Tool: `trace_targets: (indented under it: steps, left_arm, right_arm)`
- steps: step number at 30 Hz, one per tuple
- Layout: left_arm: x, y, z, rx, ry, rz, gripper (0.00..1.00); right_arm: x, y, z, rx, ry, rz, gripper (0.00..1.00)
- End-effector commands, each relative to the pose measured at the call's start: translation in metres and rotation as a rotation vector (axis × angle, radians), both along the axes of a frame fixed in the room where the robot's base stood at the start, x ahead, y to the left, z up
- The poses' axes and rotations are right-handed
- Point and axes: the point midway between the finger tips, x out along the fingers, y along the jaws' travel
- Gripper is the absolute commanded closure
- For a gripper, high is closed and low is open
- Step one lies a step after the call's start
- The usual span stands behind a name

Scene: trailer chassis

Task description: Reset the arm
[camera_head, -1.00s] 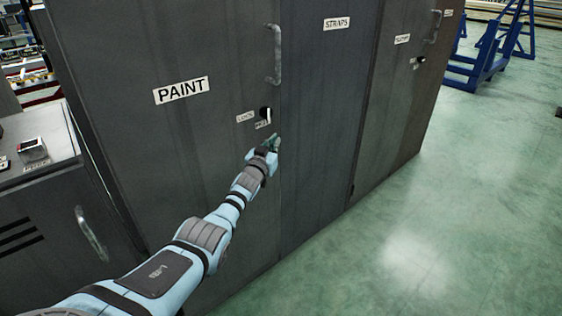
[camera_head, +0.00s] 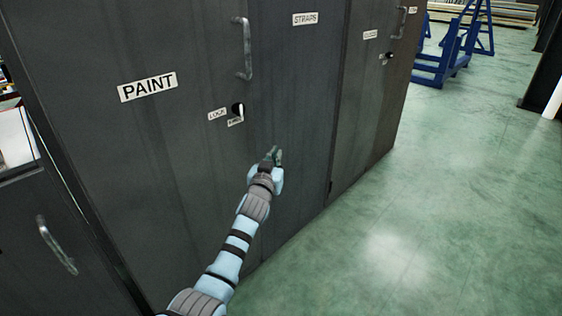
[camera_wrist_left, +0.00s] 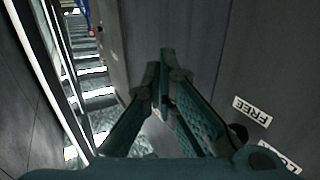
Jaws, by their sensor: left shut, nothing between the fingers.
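My left arm comes in from the bottom of the head view, and its gripper (camera_head: 274,157) is in front of the dark cabinet doors, below and right of the black lock knob (camera_head: 237,109). The gripper is shut and empty. In the left wrist view the two green fingers (camera_wrist_left: 162,85) meet near their tips, with the cabinet face at the right. The knob shows there partly behind a finger, beside a FREE label (camera_wrist_left: 252,111). My right gripper is not in view.
The dark cabinet (camera_head: 180,140) carries PAINT (camera_head: 147,87) and STRAPS (camera_head: 305,19) labels and a vertical handle (camera_head: 243,48). A lower cabinet (camera_head: 30,240) with a handle stands at the left. Green floor (camera_head: 420,220) is clear at the right. Blue frames (camera_head: 450,50) stand at the back right.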

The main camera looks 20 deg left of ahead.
Motion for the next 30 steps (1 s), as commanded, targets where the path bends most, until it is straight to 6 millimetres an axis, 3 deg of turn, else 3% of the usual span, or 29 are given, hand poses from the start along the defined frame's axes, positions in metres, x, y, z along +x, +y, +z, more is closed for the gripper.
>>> trace_targets:
  steps: [4,8,11,14,17,18,20,21,24,27,30]
  left_arm:
    - [-0.007,-0.018,0.001,0.000,0.000,-0.001,1.00]
    - [-0.009,-0.021,0.001,0.005,0.001,0.000,1.00]
    - [-0.010,-0.017,-0.010,0.046,0.075,0.016,1.00]
    - [-0.034,-0.015,-0.069,0.048,0.245,0.008,1.00]
    - [-0.085,-0.017,-0.158,0.038,0.449,-0.021,1.00]
    - [-0.112,-0.018,-0.196,0.031,0.535,-0.035,1.00]
    - [-0.156,-0.021,-0.247,0.020,0.658,-0.058,1.00]
    - [-0.188,-0.023,-0.278,0.011,0.738,-0.072,1.00]
    - [-0.270,-0.027,-0.342,-0.017,0.913,-0.098,1.00]
    - [-0.348,-0.029,-0.386,-0.048,1.054,-0.108,1.00]
    - [-0.423,-0.028,-0.417,-0.060,1.173,-0.107,1.00]
  right_arm:
    - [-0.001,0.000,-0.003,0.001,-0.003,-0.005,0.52]
    - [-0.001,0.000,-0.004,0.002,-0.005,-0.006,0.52]
    - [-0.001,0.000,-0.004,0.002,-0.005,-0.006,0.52]
    - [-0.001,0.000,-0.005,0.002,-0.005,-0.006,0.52]
    - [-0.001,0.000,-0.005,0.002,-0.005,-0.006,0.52]
    - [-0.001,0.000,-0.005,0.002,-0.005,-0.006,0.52]
    - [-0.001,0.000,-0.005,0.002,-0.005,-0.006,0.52]
    - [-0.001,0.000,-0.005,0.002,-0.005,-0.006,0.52]
    - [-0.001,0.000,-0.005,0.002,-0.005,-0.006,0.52]
    - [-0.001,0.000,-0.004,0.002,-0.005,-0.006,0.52]
    - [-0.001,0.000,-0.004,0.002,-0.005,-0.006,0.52]
